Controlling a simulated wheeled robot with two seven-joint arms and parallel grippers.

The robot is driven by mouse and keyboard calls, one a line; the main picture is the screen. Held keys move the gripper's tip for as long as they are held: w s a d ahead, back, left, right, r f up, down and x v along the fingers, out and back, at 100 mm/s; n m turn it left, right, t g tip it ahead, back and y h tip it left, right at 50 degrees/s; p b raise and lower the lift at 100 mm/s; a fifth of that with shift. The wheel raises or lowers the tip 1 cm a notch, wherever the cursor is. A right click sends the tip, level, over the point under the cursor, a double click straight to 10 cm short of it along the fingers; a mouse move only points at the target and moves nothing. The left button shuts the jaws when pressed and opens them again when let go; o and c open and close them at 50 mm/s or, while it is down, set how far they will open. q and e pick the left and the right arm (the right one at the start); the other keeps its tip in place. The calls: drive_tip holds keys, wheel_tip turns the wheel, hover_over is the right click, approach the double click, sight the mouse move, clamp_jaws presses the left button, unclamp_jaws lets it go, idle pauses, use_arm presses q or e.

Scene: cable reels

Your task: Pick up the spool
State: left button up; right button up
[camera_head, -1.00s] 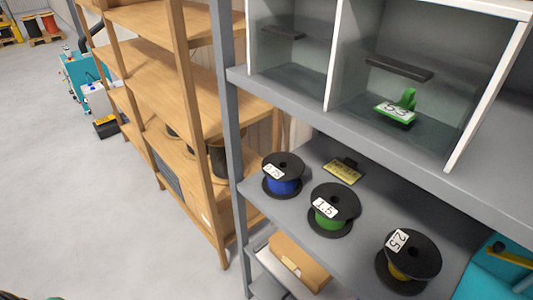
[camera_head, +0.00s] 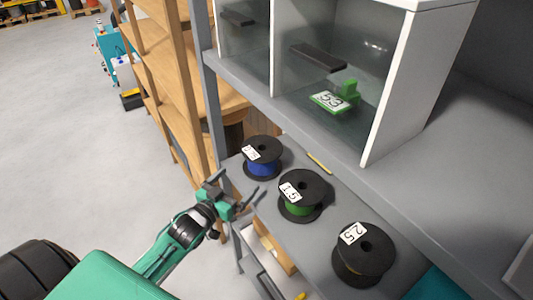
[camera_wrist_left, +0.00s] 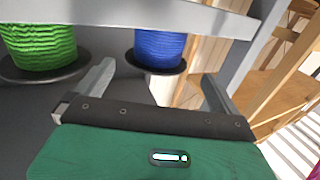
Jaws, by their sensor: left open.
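Three spools with black flanges and white labels stand in a row on a grey shelf. The blue spool (camera_head: 262,169) is at the left, the green spool (camera_head: 300,207) is in the middle, and the spool marked 2.5 (camera_head: 364,252) is at the right. My left gripper (camera_head: 240,184) is open and empty at the shelf's front edge, just in front of the blue spool. In the left wrist view, the blue spool (camera_wrist_left: 158,47) is ahead between the open fingers, apart from them. The green spool (camera_wrist_left: 40,45) is to the left. My right gripper is not seen.
The grey shelf (camera_head: 330,212) has an upper board (camera_head: 300,112) close above the spools. A cabinet compartment above holds a green item marked 53 (camera_head: 329,101). A grey post (camera_head: 210,110) and a wooden rack (camera_head: 155,75) stand to the left. A cardboard box (camera_head: 270,251) lies below.

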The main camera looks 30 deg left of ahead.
sight(253, 164)
use_arm(q)
drive_tip(key=w, duration=0.2)
drive_tip(key=w+p, duration=0.1)
drive_tip(key=w, duration=0.1)
drive_tip(key=w+d+p, duration=0.1)
drive_tip(key=w, duration=0.1)
drive_tip(key=shift+w+r, duration=0.1)
drive_tip(key=shift+w, duration=0.2)
drive_tip(key=shift+w+r, duration=0.1)
drive_tip(key=shift+w, duration=0.1)
drive_tip(key=shift+w+r+p, duration=0.1)
drive_tip(key=shift+w+p, duration=0.3)
drive_tip(key=w, duration=0.1)
drive_tip(key=w+p, duration=0.1)
drive_tip(key=w, duration=0.2)
drive_tip(key=shift+w+d+f+p, duration=0.1)
drive_tip(key=shift+d+f+p, duration=0.1)
drive_tip(key=shift+d+p, duration=0.2)
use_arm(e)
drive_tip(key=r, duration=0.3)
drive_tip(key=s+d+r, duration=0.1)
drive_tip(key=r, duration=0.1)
use_arm(q)
drive_tip(key=shift+c, duration=0.4)
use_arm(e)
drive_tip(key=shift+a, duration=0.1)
